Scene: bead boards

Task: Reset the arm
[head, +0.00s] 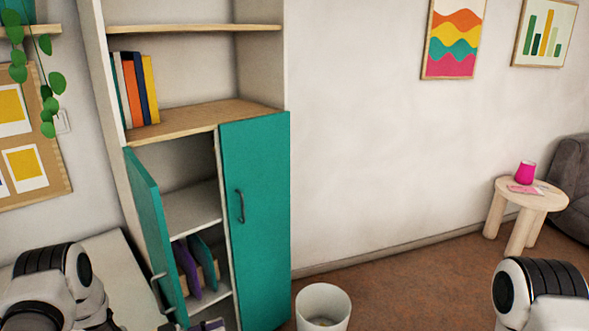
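My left arm (85,285) comes in at the bottom left, in front of a pale surface. A small grey part at the bottom edge, below the open cabinet, seems to be the top of my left gripper (208,325); its fingers are cut off by the frame. My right arm (540,292) shows only as a joint at the bottom right, and its gripper is out of view. A purple board (188,270) and a teal board (203,262) stand upright in a wooden rack on the cabinet's lower shelf.
The cabinet's left teal door (155,230) stands open; the right door (256,220) is shut. A white bin (323,307) stands on the floor to the right. The floor between bin and stool is clear.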

